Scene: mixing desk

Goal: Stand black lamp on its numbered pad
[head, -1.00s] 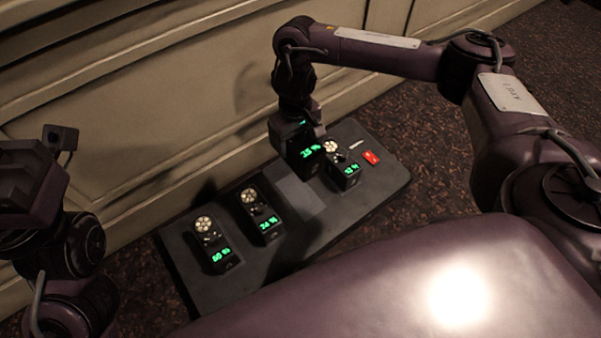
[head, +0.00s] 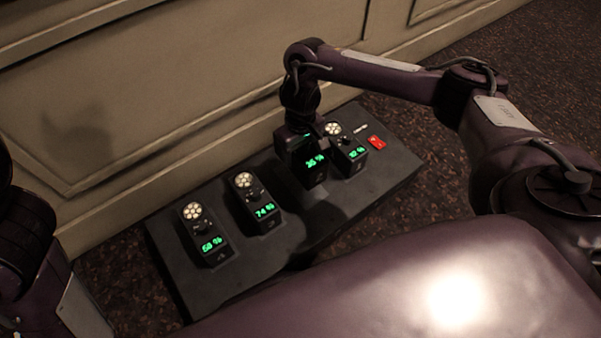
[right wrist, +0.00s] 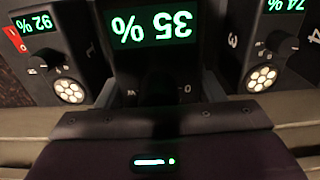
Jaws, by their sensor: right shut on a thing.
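The black lamp (head: 316,172) is a dark box with a green display, which reads 35 % upside down in the right wrist view (right wrist: 152,27). My right gripper (head: 300,139) is shut on it from the wall side, and its fingers are mostly hidden. The lamp is upright over the gap in the row on the dark desk (head: 290,262), between the 74 % unit (head: 262,203) and the 92 % unit (head: 349,149). I cannot tell whether its base touches the desk. The pad under it is hidden by lamp and shadow. My left gripper is out of view.
Another similar unit (head: 204,236) stands at the left end of the row. A red switch (head: 376,142) is at the desk's right end. A panelled wall (head: 150,110) rises close behind. The desk's front strip is clear.

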